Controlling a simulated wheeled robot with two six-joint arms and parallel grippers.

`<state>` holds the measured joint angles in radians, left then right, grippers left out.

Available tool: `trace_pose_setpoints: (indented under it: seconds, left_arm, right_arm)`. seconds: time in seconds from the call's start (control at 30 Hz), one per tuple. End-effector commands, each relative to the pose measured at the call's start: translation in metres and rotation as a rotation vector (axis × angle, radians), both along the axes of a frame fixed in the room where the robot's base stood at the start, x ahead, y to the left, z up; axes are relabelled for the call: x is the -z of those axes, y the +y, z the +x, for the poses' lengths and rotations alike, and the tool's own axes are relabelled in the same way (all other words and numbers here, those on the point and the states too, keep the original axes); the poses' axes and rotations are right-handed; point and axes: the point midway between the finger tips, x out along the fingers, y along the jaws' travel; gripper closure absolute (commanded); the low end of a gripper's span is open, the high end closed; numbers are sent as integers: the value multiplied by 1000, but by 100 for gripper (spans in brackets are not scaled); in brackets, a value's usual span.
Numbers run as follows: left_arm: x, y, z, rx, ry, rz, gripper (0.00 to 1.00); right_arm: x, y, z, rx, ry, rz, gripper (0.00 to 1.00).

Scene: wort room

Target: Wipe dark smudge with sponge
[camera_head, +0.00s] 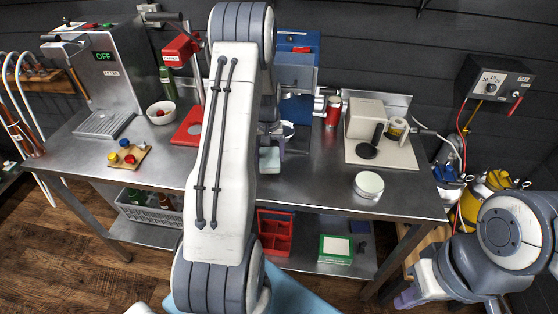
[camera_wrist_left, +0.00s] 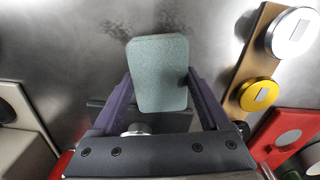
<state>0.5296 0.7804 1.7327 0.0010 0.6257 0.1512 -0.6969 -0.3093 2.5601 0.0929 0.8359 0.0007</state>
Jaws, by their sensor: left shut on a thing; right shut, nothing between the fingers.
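A grey-green sponge (camera_wrist_left: 158,75) is held between the purple fingers of my left gripper (camera_wrist_left: 159,92), which is shut on it. In the head view the sponge (camera_head: 269,160) shows just right of my arm, over the middle of the steel table (camera_head: 310,183). A dark smudge (camera_wrist_left: 178,20) marks the steel beyond the sponge's far end in the left wrist view; the sponge may cover part of it. I cannot tell whether the sponge touches the steel. In the head view my arm hides the smudge. My right gripper (camera_head: 405,299) is low at the right, shut and empty, away from the table.
A board with caps (camera_head: 129,158), a white bowl (camera_head: 161,112) and a red capper (camera_head: 183,50) stand left. The table front between the sponge and tin is clear.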

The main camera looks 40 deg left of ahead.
Motion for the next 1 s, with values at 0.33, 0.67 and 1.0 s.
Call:
trace_pose_setpoints:
  seconds: [0.33, 0.67, 1.0]
  left_arm:
    - [-36, -5, 3, 7, 1, -1, 73]
    - [-58, -6, 3, 8, 1, -1, 73]
    - [-60, -7, 3, 9, 1, -1, 73]
  right_arm:
    - [-29, 0, 0, 1, -1, 1, 100]
    - [-46, 0, 0, 2, -1, 1, 100]
    - [-47, 0, 0, 2, -1, 1, 100]
